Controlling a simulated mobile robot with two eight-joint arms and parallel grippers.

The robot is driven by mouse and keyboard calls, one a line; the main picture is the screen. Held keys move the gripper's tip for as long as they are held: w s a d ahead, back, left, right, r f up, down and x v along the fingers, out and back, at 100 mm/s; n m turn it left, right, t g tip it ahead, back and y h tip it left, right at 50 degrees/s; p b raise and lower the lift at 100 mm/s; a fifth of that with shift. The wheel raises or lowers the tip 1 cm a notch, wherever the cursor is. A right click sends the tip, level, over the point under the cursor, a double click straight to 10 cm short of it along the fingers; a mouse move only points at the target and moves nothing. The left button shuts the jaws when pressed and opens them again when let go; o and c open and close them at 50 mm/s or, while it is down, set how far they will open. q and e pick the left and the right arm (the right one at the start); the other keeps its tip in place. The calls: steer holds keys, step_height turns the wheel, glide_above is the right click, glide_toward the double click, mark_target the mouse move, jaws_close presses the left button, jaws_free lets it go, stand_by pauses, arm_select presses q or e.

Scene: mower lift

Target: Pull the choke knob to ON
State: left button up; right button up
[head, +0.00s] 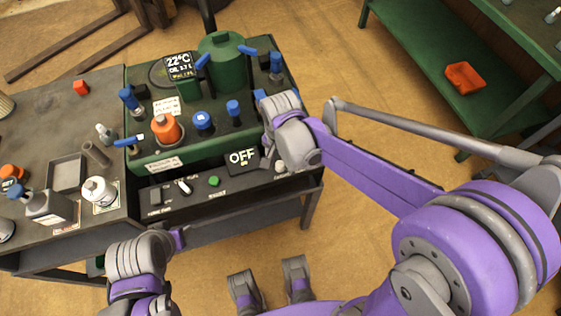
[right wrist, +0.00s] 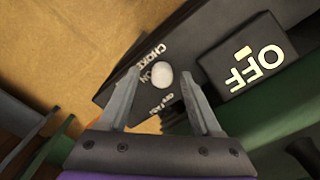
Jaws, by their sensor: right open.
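The choke knob (right wrist: 162,75) is a small pale round knob on a dark panel lettered "CHOKE" and "ON". In the right wrist view it lies between the fingertips of my right gripper (right wrist: 160,68), which is open; a gap shows on each side of it. In the head view the pale knob (head: 281,167) shows at the right end of the mower's front panel (head: 233,183), next to my right gripper (head: 267,160). My left arm's end is at the lower left, away from the panel, its fingers hidden.
A black "OFF" display (head: 242,158) stands beside the knob. The green mower deck (head: 160,158) carries an orange cap (head: 166,128) and several blue-capped parts. The panel also has a green button (head: 214,181) and a white-tipped switch (head: 184,187). A green shelf (head: 420,50) stands at right.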

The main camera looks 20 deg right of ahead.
mark_target(281, 165)
step_height(281, 165, up, 10)
steer(key=p, duration=0.1)
stand_by(0.6)
